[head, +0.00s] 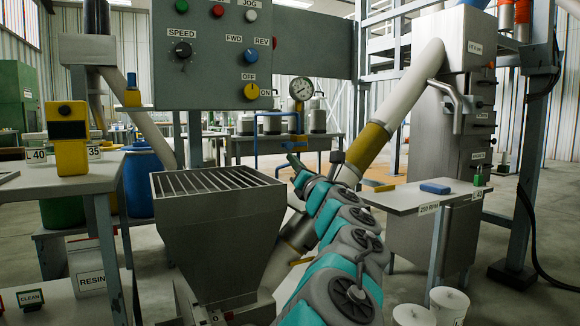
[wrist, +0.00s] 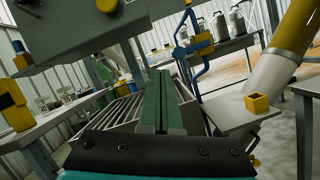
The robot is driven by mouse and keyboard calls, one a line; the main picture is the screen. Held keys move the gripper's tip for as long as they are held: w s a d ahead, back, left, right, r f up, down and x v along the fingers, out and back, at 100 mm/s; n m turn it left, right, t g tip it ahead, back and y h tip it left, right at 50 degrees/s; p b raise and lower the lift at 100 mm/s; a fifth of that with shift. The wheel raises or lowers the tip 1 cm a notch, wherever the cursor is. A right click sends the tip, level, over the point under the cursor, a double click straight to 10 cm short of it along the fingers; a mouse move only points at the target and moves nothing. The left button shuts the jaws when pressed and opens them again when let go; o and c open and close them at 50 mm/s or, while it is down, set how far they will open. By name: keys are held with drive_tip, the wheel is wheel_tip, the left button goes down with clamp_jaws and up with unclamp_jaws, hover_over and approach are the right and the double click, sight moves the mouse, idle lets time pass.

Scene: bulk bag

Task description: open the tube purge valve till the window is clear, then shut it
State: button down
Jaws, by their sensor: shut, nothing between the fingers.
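My gripper (head: 292,160) is shut and empty, raised above the right rear of the grated hopper (head: 205,240). In the wrist view its two dark green fingers (wrist: 161,98) lie together and point forward. A pale tube (head: 408,95) slants down from the grey cabinet at right, with a yellow band (head: 369,146) on its lower part, which passes behind my arm. The tube and band also show at right in the wrist view (wrist: 285,60). A yellow block (wrist: 257,103) sits below the tube there, apart from my fingers. I cannot tell which part is the purge valve, nor see a window clearly.
A control panel (head: 213,45) with knobs and buttons hangs above the hopper. A gauge (head: 301,89) and blue piping (head: 262,135) stand behind. A side table (head: 425,196) stands at right, a bench (head: 70,185) at left. White buckets (head: 413,315) sit at front right.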

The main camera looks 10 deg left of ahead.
sight(296, 145)
wheel_tip(296, 145, down, 7)
drive_tip(key=w+d+n+g, duration=0.1)
drive_tip(key=d+n, duration=0.1)
drive_tip(key=shift+w+n+y, duration=0.2)
drive_tip(key=shift+n+y, duration=0.1)
drive_tip(key=shift+n, duration=0.1)
drive_tip(key=shift+a, duration=0.1)
drive_tip(key=w+a+r+p, duration=0.2)
drive_tip(key=w+a+r, duration=0.2)
drive_tip(key=w, duration=0.5)
drive_tip(key=shift+r, duration=1.15)
drive_tip(key=shift+r, duration=0.1)
drive_tip(key=shift+s+a+r+m, duration=0.1)
drive_tip(key=shift+r+m, duration=0.05)
drive_tip(key=shift+m, duration=0.25)
